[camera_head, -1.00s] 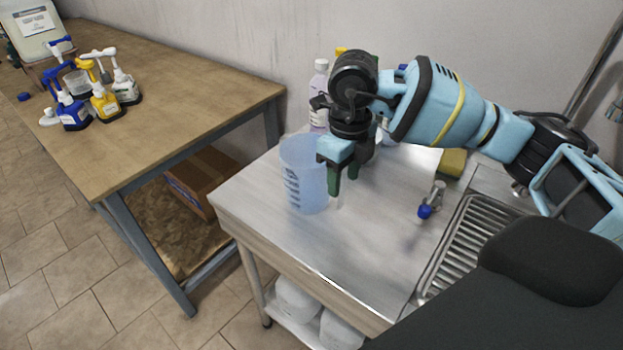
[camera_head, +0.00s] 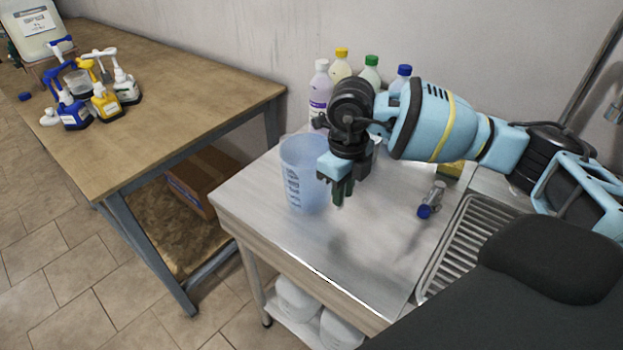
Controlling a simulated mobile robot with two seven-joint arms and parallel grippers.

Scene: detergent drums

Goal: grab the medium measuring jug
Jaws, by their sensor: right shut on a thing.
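A translucent bluish measuring jug (camera_head: 300,178) with dark scale marks stands upright on the metal-topped counter, near its left edge. My right gripper (camera_head: 342,194) comes in from the right and points down at the jug's right side. My left gripper is not in view.
Several capped bottles (camera_head: 320,92) stand behind my right wrist by the wall. A small blue-ended metal object (camera_head: 432,200) lies near the sink drainer (camera_head: 462,240). A wooden table (camera_head: 150,140) at left holds pump bottles (camera_head: 104,103). The counter's front is clear.

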